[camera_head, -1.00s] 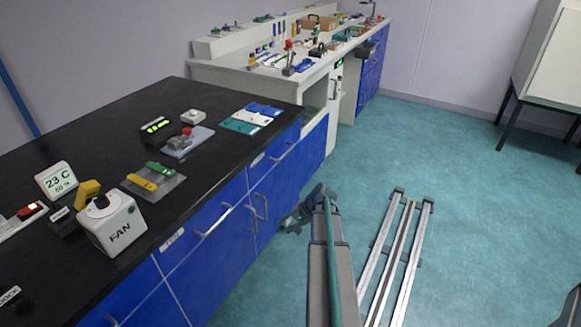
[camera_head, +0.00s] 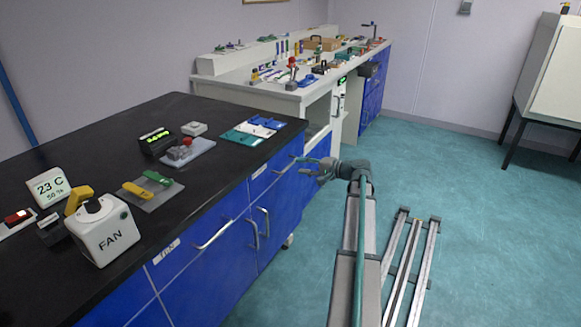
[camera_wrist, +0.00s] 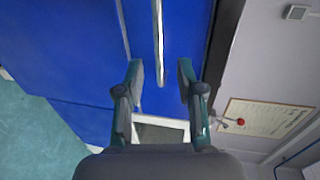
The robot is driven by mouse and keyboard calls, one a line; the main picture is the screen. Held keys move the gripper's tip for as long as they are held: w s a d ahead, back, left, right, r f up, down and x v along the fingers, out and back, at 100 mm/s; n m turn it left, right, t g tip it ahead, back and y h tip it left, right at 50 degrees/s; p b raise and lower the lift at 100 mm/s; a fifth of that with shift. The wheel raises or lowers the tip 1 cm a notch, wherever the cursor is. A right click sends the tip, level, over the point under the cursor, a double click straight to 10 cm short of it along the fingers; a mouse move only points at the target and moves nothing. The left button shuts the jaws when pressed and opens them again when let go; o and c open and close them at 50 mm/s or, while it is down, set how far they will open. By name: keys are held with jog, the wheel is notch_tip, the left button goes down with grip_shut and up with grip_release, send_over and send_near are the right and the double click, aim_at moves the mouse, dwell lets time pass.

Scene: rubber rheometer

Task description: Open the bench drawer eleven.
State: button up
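The dark-topped bench has blue drawer fronts with metal bar handles. The far upper drawer (camera_head: 264,184) has a small label that is too small to read, so I cannot confirm its number. My gripper (camera_head: 304,166) is beside this drawer's handle (camera_head: 284,168), level with the upper row. In the wrist view, my gripper (camera_wrist: 160,78) is open, with one finger on each side of a metal bar handle (camera_wrist: 158,35). The bar runs up the picture between the fingers against the blue front. Neither finger visibly touches it. The fronts show no clear gap.
A nearer upper drawer (camera_head: 190,262) has its own handle (camera_head: 215,235). Below the far drawer are cupboard doors with upright handles (camera_head: 263,222). Small items and a fan box (camera_head: 104,232) stand on the worktop (camera_head: 105,140). Open floor (camera_head: 480,200) lies to the right.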

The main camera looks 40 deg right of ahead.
aim_at(290, 165)
jog(key=shift+x, duration=3.05)
grip_shut()
